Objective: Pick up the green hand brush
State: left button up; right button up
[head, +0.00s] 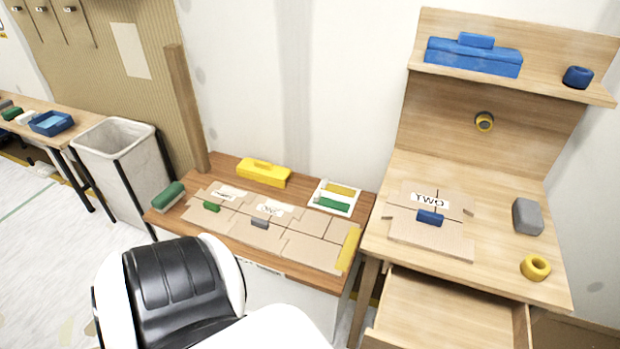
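A green block-shaped object with a pale underside, which looks like the green hand brush (169,195), lies at the left front corner of the low brown table (215,240). Nothing touches it from above. A smaller green piece (211,207) lies on the cardboard sheets just right of it, and another green piece (333,204) lies in a white tray (318,208). Neither of my grippers is in view. A white and black part of my own body fills the bottom centre, in front of the table.
A yellow box (263,173) stands at the low table's back. A white bin (115,140) and a wooden post (186,110) stand left of it. On the right is a taller desk (500,262) with an open drawer (450,315). A far-left bench holds a blue tray (50,123).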

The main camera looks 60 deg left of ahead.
aim_at(176, 191)
jog(key=u, duration=2.85)
